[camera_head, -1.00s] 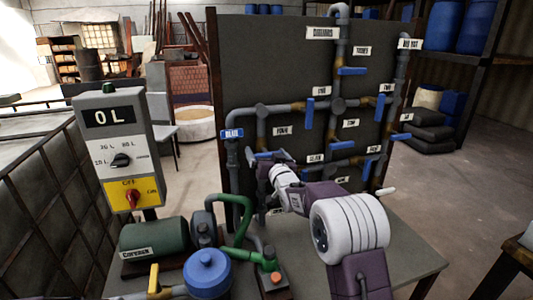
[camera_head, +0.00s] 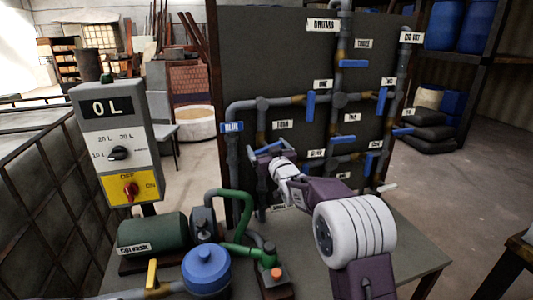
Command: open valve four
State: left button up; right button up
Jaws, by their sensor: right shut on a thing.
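The pipe board (camera_head: 282,52) carries several grey pipes and valves with blue lever handles. The label of valve four (camera_head: 282,125) is small and blurred, on the left part of the board. Below it is a blue handle (camera_head: 268,148), tilted slightly up to the right. My right gripper (camera_head: 262,156) is at this handle, shut on it; the fingers and wrist hide part of the handle and the valve body. My left gripper is not in view.
A control box (camera_head: 125,150) showing "0L" stands at left. A green motor (camera_head: 152,234), a blue-capped vessel (camera_head: 206,268) and green hose (camera_head: 236,205) are in front of the board. Other blue handles (camera_head: 310,104) are close to my arm. Open floor (camera_head: 460,200) lies at right.

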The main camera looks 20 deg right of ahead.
jog(key=n+b, duration=0.1)
jog(key=n, duration=0.1)
jog(key=n+b, duration=0.2)
jog(key=shift+f+n+b, duration=0.2)
jog(key=shift+n+b, duration=0.1)
jog(key=n+b, duration=0.3)
jog(key=shift+n, duration=0.3)
jog(key=n+b, duration=0.2)
jog(key=n, duration=0.1)
jog(key=shift+r, duration=0.1)
jog(key=shift+r+n+b, duration=0.1)
jog(key=shift+n+b, duration=0.6)
jog(key=shift+n, duration=0.8)
jog(key=shift+r+n, duration=0.1)
jog(key=shift+n, duration=0.2)
